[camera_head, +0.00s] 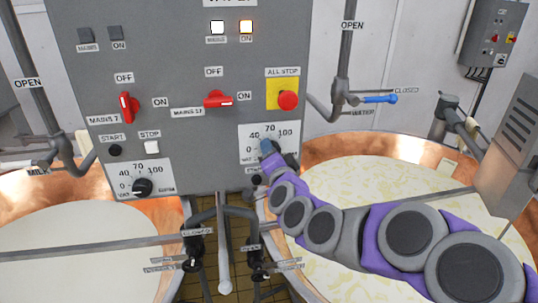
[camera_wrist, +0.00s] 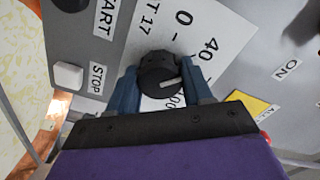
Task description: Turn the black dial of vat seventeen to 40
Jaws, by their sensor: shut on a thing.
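The black dial (camera_wrist: 153,78) of vat seventeen sits on a white scale plate (camera_wrist: 225,22) in the wrist view, with "T 17", 0, 40 and part of 100 readable. Its white pointer line points to the right in that view, away from 0; the 70 is hidden by a finger. My gripper (camera_wrist: 160,76) is shut on the dial, one blue finger on each side. In the head view my gripper (camera_head: 268,150) reaches the scale plate (camera_head: 290,132) at the panel's lower right and covers most of the dial.
The grey panel (camera_head: 190,70) carries red switches, a red all-stop button (camera_head: 288,100) and another black dial (camera_head: 142,187) at lower left. Copper vats of pale liquid stand left (camera_head: 90,255) and right (camera_head: 350,180). Pipes and a blue-handled water valve (camera_head: 379,99) flank the panel.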

